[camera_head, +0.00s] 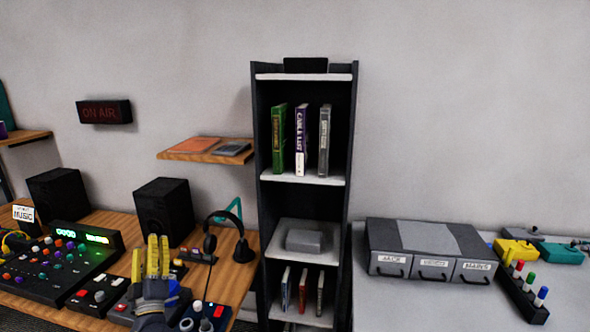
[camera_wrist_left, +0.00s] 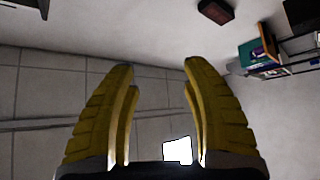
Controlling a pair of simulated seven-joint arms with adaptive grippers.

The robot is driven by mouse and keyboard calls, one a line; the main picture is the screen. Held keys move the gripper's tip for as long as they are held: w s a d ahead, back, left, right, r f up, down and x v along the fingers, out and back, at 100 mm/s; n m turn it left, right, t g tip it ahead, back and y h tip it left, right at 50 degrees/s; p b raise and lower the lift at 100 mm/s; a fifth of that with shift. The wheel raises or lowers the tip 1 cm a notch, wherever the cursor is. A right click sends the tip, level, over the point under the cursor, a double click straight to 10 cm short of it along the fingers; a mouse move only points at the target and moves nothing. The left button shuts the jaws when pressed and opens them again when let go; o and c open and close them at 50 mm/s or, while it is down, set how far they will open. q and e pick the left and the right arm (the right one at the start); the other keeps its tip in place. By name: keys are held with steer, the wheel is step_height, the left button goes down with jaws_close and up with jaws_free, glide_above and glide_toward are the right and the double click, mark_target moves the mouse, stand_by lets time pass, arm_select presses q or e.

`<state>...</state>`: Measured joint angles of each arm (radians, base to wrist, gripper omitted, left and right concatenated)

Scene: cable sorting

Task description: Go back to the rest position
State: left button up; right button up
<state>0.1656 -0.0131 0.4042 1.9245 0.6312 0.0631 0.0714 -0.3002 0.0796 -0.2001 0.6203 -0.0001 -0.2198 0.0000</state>
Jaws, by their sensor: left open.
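My left gripper (camera_head: 153,258) has yellow fingers and points up in front of the wooden desk in the head view. In the left wrist view its two fingers (camera_wrist_left: 160,75) stand apart with nothing between them. Behind them that view shows a tiled ceiling and a bright light panel (camera_wrist_left: 178,150). My right gripper does not show in either view.
A mixing console (camera_head: 50,270), two black speakers (camera_head: 163,210) and headphones (camera_head: 222,240) stand on the desk near the left gripper. A tall shelf (camera_head: 260,200) holds books. On the right table, a drawer unit (camera_head: 425,250) stands left of a rack of coloured markers (camera_head: 522,295).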

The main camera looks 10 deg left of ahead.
arm_select(q)
steer(key=s+d+f+m+g+h, duration=0.3)
steer(key=s+d+f+m+h, duration=0.2)
steer(key=d+f+m, duration=0.45)
steer(key=s+d+f+m+g+h, duration=0.45)
steer(key=d+f+m, duration=0.25)
steer(key=f, duration=0.5)
steer(key=s+a+f+m+g+y, duration=0.1)
steer(key=s+f+m+g, duration=0.25)
steer(key=s, duration=0.75)
steer(key=s+f+m+g+y, duration=0.25)
steer(key=s+f, duration=0.25)
steer(key=s, duration=0.7)
steer(key=s+d+f+g+h, duration=0.1)
steer(key=d+f+g+h, duration=0.15)
steer(key=f, duration=1.35)
steer(key=s+d+f+g+h, duration=0.1)
steer(key=s+d+f+h, duration=0.15)
steer(key=f, duration=1.45)
steer(key=s+f+n+g, duration=0.3)
steer(key=s+f, duration=1.5)
steer(key=s, duration=0.2)
steer(key=shift+s+d+f, duration=0.2)
steer(key=shift+d+f, duration=0.1)
steer(key=shift+d, duration=0.05)
